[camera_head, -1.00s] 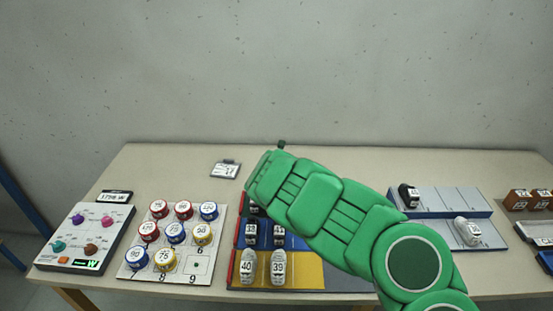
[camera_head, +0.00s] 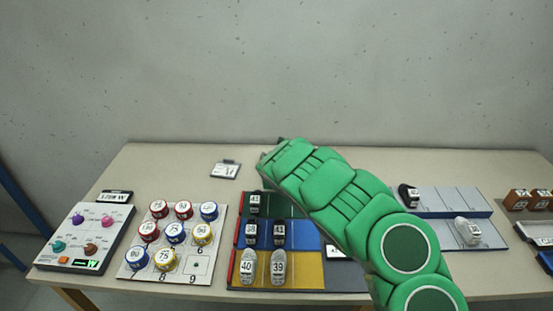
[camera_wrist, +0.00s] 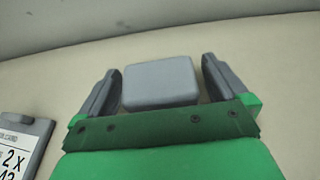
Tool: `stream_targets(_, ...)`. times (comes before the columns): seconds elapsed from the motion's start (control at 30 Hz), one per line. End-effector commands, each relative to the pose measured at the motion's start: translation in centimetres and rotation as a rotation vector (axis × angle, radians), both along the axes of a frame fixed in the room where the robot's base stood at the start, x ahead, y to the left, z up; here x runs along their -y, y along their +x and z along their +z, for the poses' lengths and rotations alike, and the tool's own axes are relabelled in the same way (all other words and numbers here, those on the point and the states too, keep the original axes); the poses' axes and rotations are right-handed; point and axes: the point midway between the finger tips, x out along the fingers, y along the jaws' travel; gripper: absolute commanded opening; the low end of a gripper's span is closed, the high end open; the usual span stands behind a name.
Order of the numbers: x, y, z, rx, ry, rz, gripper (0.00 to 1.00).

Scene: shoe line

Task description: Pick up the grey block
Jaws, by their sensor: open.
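A grey block (camera_wrist: 160,84) with rounded edges lies on the pale tabletop in the wrist view. My gripper (camera_wrist: 162,66) is open, with one grey finger on each side of the block. The block is hidden behind the arm there.
A small label card (camera_head: 225,169) lies left of my gripper; a card edge (camera_wrist: 22,145) shows at the wrist view's lower left. A coloured shoe rack (camera_head: 308,270) is in front, a blue-grey rack (camera_head: 455,199) to the right. The back strip of table is clear.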

Motion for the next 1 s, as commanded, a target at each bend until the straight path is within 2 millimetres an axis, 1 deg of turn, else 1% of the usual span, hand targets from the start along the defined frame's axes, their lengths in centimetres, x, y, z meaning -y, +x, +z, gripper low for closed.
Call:
stream_targets(0.13, 0.0, 0.0, 0.0, 0.000, 0.000, 0.000, 1.00)
stream_targets(0.17, 0.0, 0.0, 0.0, 0.000, 0.000, 0.000, 0.97)
stream_targets(0.5, 0.0, 0.0, 0.0, 0.000, 0.000, 0.000, 0.45)
stream_targets(0.53, 0.0, 0.0, 0.0, 0.000, 0.000, 0.000, 0.43)
stream_targets(0.83, 0.0, 0.0, 0.3, 0.001, 0.000, 0.000, 0.43)
stream_targets(1.0, 0.1, 0.1, 1.6, 0.005, 0.000, -0.001, 0.42)
